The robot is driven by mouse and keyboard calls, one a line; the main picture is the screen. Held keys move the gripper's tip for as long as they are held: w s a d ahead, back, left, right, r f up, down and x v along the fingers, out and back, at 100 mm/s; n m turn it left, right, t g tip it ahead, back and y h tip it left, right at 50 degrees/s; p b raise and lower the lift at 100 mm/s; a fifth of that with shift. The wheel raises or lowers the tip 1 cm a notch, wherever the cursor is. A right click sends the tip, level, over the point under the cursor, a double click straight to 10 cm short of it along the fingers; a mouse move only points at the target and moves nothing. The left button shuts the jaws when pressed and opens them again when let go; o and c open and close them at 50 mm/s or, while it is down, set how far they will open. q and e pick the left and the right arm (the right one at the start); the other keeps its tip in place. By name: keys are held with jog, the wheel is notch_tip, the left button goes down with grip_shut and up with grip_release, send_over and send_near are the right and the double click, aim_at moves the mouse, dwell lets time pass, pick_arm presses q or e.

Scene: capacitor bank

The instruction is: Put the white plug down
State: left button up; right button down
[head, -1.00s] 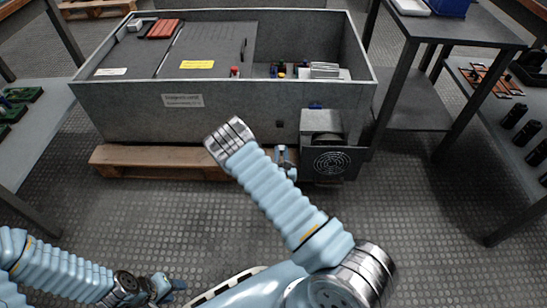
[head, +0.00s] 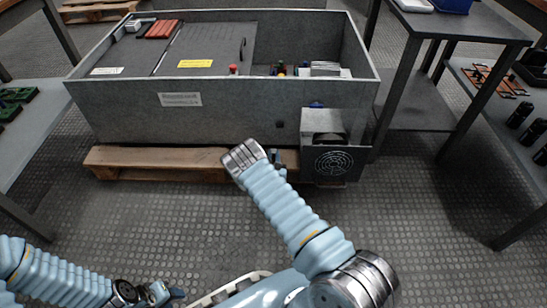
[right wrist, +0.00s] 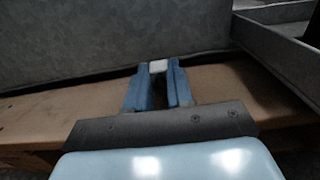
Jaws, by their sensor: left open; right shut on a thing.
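The white plug (right wrist: 158,66) is small and pale, between the blue fingertips of my right gripper (right wrist: 157,74) in the right wrist view. My right gripper (head: 279,162) is shut on it, low in front of the grey cabinet and near the wooden pallet. The plug appears in front of the cabinet's side wall (right wrist: 100,40); I cannot tell whether it touches anything. The head view does not show the plug clearly. My left gripper (head: 168,294) is open and empty, low over the floor at the bottom left.
The open grey cabinet (head: 125,115) stands on a wooden pallet (head: 150,158). A fan box (head: 333,163) juts from its front right. Tables (head: 420,105) stand at both sides. The patterned floor (head: 130,215) in front is clear.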

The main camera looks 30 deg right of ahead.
jog(key=shift+f+b, duration=0.45)
jog(key=shift+f, duration=0.05)
jog(key=shift+f, duration=0.1)
jog(key=c, duration=1)
grip_release()
jog(key=shift+s+f, duration=0.15)
jog(key=shift+r, duration=0.2)
jog(key=shift+r+p, duration=0.5)
jog(key=shift+p, duration=0.15)
jog(key=p+v, duration=0.2)
jog(key=v, duration=0.9)
jog(key=shift+s+a, duration=0.2)
jog(key=shift+s, duration=0.15)
